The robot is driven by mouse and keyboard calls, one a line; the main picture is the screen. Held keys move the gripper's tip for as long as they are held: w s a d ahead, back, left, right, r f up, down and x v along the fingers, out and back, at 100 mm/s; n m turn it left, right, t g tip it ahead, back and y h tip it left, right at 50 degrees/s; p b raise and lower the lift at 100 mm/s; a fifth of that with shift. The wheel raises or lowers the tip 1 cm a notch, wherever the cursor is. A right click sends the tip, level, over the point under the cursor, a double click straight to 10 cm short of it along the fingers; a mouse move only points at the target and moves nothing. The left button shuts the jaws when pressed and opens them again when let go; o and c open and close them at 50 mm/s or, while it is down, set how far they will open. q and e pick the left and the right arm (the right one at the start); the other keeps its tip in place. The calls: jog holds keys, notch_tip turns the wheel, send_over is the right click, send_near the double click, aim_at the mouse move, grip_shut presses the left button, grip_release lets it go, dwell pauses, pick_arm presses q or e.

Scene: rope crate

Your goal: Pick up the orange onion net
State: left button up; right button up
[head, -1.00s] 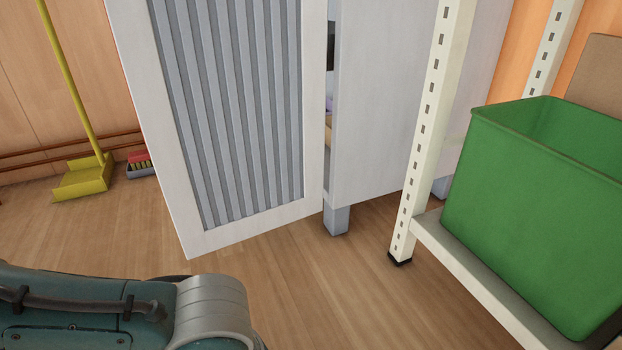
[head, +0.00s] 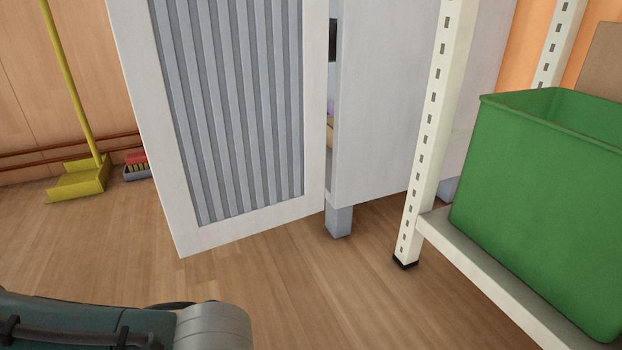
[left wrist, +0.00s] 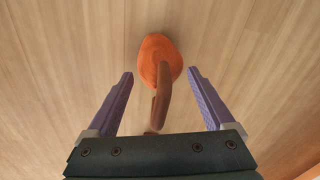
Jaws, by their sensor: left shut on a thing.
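The orange onion net (left wrist: 158,55) shows in the left wrist view as a rounded orange bag with a narrow brown neck that runs back toward my palm. Plain wooden floor lies behind it. My left gripper (left wrist: 160,73) is shut on the net, with one purple finger on each side of it. Whether the net touches the floor cannot be told from this view. The head view shows part of my left arm at the lower left, but neither the net nor the gripper. My right gripper is in no view.
A white cabinet with an open slatted door (head: 225,120) stands ahead. A cream shelf post (head: 433,140) and a green crate (head: 545,200) on a low shelf are at the right. A yellow dustpan (head: 78,182) stands at the far left. Floor (head: 300,290) in front is clear.

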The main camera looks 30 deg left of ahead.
pick_arm(q)
jog(key=c, duration=0.9)
jog(key=shift+c, duration=0.4)
jog(key=shift+r, duration=0.15)
